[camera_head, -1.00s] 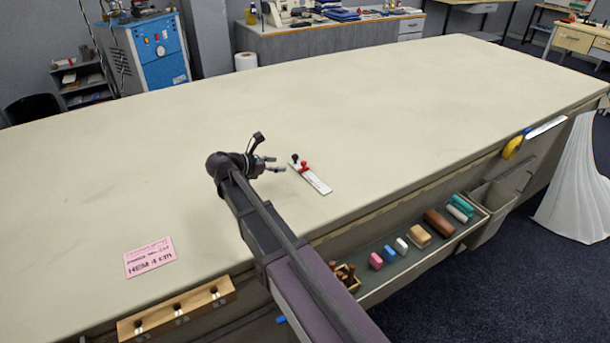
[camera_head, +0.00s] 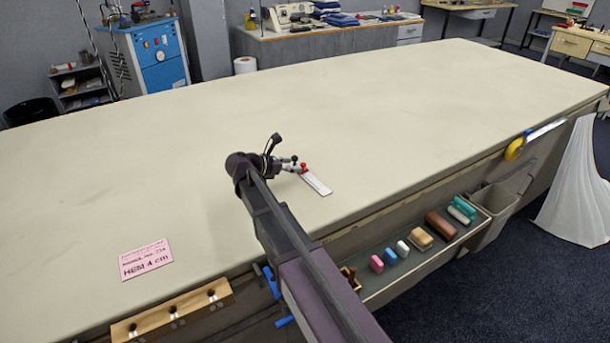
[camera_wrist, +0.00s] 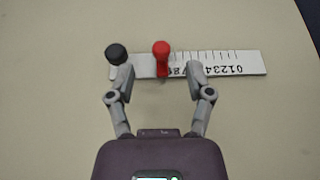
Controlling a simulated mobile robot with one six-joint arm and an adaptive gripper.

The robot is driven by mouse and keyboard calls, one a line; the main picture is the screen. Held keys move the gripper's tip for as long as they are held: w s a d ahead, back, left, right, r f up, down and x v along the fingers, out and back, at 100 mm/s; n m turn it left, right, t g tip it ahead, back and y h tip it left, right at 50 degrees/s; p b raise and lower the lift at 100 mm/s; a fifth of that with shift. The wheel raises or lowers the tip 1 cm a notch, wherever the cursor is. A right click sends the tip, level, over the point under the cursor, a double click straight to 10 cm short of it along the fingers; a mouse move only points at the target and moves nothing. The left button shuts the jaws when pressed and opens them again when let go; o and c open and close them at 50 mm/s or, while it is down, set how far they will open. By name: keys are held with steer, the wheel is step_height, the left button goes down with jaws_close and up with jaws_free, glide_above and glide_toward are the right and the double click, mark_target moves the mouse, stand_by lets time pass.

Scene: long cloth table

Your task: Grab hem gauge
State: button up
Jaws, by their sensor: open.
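The hem gauge is a white ruler (camera_head: 317,184) with black numbers, a red knob and a black knob, lying on the cloth table (camera_head: 400,110). In the wrist view the gauge (camera_wrist: 235,62) lies across the picture, black knob at its left end and red knob right of that. My gripper (camera_wrist: 160,72) is open, its fingertips on either side of the red knob, the left one close to the black knob. In the head view my gripper (camera_head: 296,165) is at the knob end of the gauge. Whether the fingers touch the gauge, I cannot tell.
A pink card (camera_head: 146,259) reading "HEM 4 cm" lies at the table's front left. A wooden block (camera_head: 172,310) is at the front edge. A tray (camera_head: 385,280) below the edge holds several coloured pieces. The tabletop around the gauge is clear.

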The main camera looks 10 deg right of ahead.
mark_target(303, 165)
steer(key=shift+b+x, duration=0.75)
steer(key=shift+x, duration=1.55)
steer(key=shift+r, duration=0.1)
steer(key=shift+s, duration=0.1)
jaws_close()
